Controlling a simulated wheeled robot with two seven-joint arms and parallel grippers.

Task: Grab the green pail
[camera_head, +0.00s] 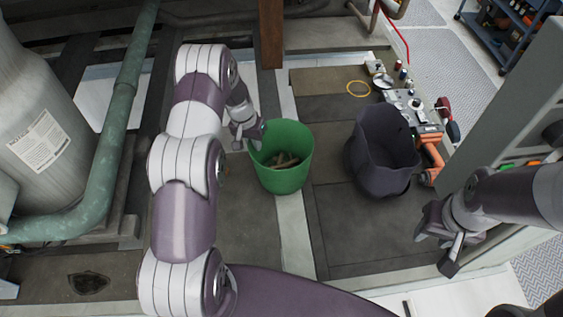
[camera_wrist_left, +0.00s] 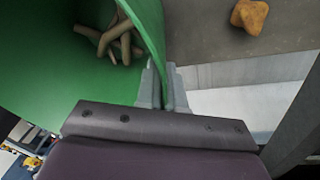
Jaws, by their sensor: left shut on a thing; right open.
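The green pail (camera_head: 284,177) stands upright in the middle of the head view, with several brownish stick-like pieces (camera_head: 284,160) inside. My left gripper (camera_head: 250,135) is at the pail's upper left rim. In the left wrist view, its fingers (camera_wrist_left: 162,88) are shut on the pail's wall, one finger inside and one outside. The green pail (camera_wrist_left: 60,75) fills the left of that view. My right gripper (camera_head: 447,248) is open and empty at the right, apart from the pail.
A dark bucket (camera_head: 383,155) stands right of the pail. A large grey tank (camera_head: 45,130) and green pipe (camera_head: 122,110) stand at left. Floor in front of the dark bucket is clear.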

